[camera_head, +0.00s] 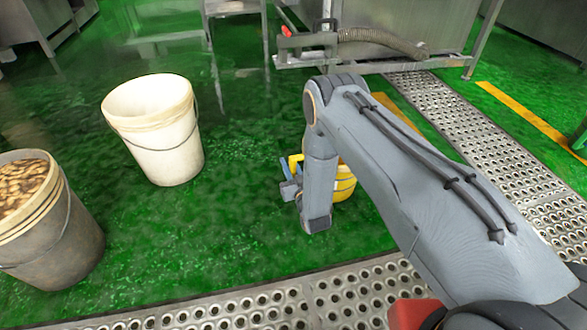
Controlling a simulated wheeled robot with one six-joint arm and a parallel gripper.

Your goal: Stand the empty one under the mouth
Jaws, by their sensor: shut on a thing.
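A cream bucket (165,148) stands upright on the green floor left of my arm. Its inside looks empty, as far as its wall shows. A grey bucket (65,248) at the left edge holds brown pieces up near its rim. A yellow container (345,184) is mostly hidden behind my arm. My gripper (290,168), with blue fingers, is at its left side and shut on a yellow part of it. The exact grip, and whether the container touches the floor, cannot be told. What is inside it is hidden. No drum mouth can be made out.
A steel machine (410,35) with a ribbed hose (375,40) stands at the back. Perforated metal strips (480,140) run along the right and front. Yellow floor lines (530,115) lie at the right. Green floor is clear between the cream bucket and my arm.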

